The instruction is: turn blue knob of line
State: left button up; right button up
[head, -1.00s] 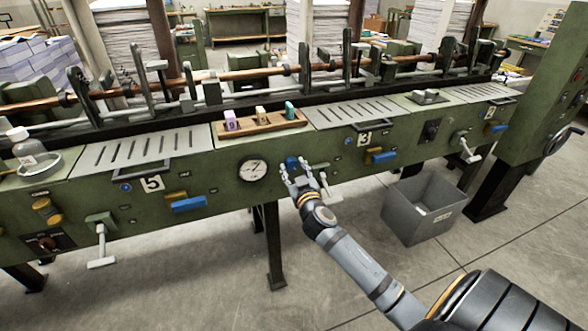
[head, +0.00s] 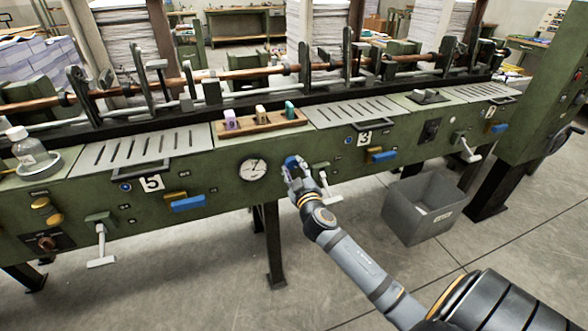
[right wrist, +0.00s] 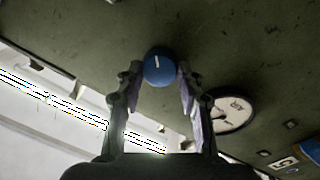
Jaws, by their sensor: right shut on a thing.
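The blue knob (right wrist: 158,68) is round with a white mark, on the front of the green machine. In the right wrist view it sits between the fingertips of my right gripper (right wrist: 158,82), which is shut on it. In the head view my right gripper (head: 292,166) is at the machine front and mostly covers the knob. A round white gauge (head: 253,169) is just left of the gripper; it also shows in the right wrist view (right wrist: 232,114). My left gripper is out of view.
A wooden tray (head: 262,128) with small coloured blocks stands on the machine above the gripper. A white-handled lever (head: 329,188) is close at the gripper's right. Blue handles (head: 188,203) stick out along the front. A grey bin (head: 424,208) stands on the floor at right.

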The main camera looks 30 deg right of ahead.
jog(key=shift+f+n, duration=0.1)
jog(key=shift+n, duration=0.8)
jog(key=o, duration=1.2)
jog(key=shift+c, duration=0.2)
jog(key=v, duration=1.2)
jog(key=shift+f, duration=0.1)
dwell(0.4)
